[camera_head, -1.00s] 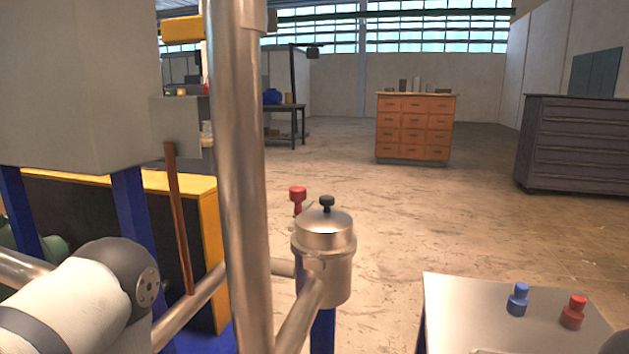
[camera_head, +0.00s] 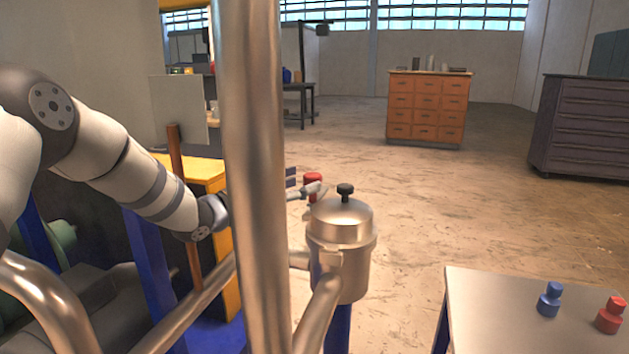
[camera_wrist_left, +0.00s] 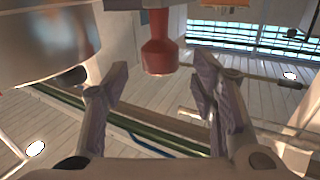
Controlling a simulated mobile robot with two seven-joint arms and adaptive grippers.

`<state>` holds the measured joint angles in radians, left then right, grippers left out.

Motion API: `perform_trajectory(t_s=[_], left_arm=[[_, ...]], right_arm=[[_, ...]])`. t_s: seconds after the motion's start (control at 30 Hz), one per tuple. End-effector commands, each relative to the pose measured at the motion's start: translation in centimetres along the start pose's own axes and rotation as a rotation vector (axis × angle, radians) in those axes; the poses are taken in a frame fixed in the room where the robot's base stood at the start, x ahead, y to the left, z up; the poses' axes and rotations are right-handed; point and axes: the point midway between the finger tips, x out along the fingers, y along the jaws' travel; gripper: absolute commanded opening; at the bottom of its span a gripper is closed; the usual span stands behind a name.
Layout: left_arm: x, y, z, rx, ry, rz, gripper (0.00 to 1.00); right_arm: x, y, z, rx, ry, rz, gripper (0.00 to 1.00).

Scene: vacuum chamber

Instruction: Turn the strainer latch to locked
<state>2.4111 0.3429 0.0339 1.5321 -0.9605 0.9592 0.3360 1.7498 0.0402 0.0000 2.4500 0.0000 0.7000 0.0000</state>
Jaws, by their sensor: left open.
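The strainer (camera_head: 340,260) is a silver metal pot with a domed lid and a black knob on top, right of the thick vertical pipe in the head view. A red handle (camera_head: 313,181) with a wide cap stands just behind its left side; I cannot tell its lock state. My left gripper (camera_head: 300,184) is partly hidden behind the pipe, close to the red handle. In the left wrist view my open gripper (camera_wrist_left: 160,92) has the red handle (camera_wrist_left: 159,45) ahead, between the lines of its fingers, with no grip on it. The strainer's shiny side (camera_wrist_left: 45,40) is at upper left.
The thick vertical pipe (camera_head: 252,200) stands between my left forearm and the strainer. A grey table (camera_head: 490,310) at lower right holds a blue knobbed piece (camera_head: 549,300) and a red one (camera_head: 610,315). An orange drawer cabinet (camera_head: 427,107) stands far back on open floor.

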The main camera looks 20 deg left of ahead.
Motion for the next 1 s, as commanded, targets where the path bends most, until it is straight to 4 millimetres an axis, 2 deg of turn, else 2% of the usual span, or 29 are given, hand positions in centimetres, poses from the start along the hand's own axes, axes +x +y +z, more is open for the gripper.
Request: perform_trajectory(t_s=[0.03, 0.2, 0.53, 0.57, 0.77, 1.0], left_arm=[[1.2, 0.0, 1.0, -0.002, -0.01, 0.002, 0.52], [3.8, 0.0, 0.6, -0.002, -0.006, 0.0, 0.52], [4.5, 0.0, 0.0, -0.001, -0.001, -0.001, 0.52], [4.5, 0.0, 0.0, -0.001, -0.001, -0.001, 0.48], [4.5, 0.0, 0.1, -0.001, -0.001, -0.001, 0.02], [4.5, -0.2, 0.2, -0.002, -0.002, 0.001, 0.0]], right_arm=[[0.7, 0.0, 0.5, 0.0, -0.022, 0.001, 0.0], [1.3, 0.0, 0.9, 0.0, -0.041, 0.002, 0.0], [1.3, 0.0, 0.9, 0.0, -0.041, 0.002, 0.0], [1.3, 0.0, 0.9, 0.0, -0.041, 0.002, 0.0], [1.3, 0.0, 0.9, 0.0, -0.041, 0.002, 0.0], [1.4, 0.1, 1.0, 0.0, -0.046, 0.002, 0.0]])
